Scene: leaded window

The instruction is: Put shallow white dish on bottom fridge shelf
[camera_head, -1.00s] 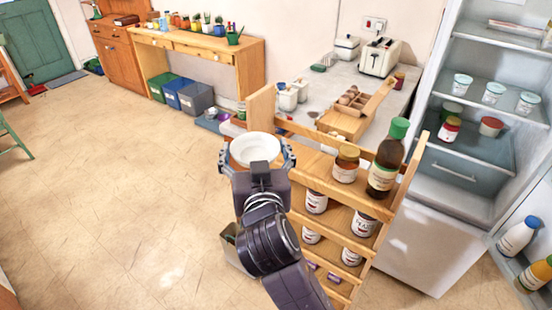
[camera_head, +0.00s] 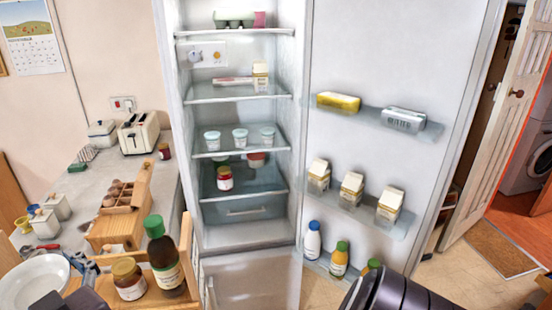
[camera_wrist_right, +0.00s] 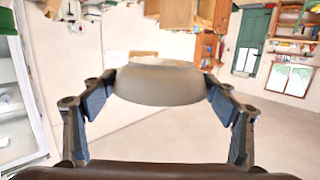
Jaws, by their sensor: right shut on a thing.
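The shallow white dish (camera_head: 34,283) is at the lower left of the head view, beside the wooden rack. My right gripper (camera_wrist_right: 160,88) is shut on this dish, with its fingers on opposite sides of the rim. In the right wrist view the dish (camera_wrist_right: 160,82) sits between the fingers. The fridge (camera_head: 180,150) stands open in the middle. Its bottom shelf (camera_head: 262,182), above a drawer, holds a red-lidded jar (camera_head: 224,178) and a red tub (camera_head: 256,160) further back. The front right of that shelf looks clear. My left gripper is not in view.
A green-capped bottle (camera_head: 164,255) and a brown jar (camera_head: 128,278) stand on the wooden rack (camera_head: 188,228) between dish and fridge. The open fridge door (camera_head: 385,60) holds cartons and bottles. White tubs (camera_head: 240,138) stand on the shelf above.

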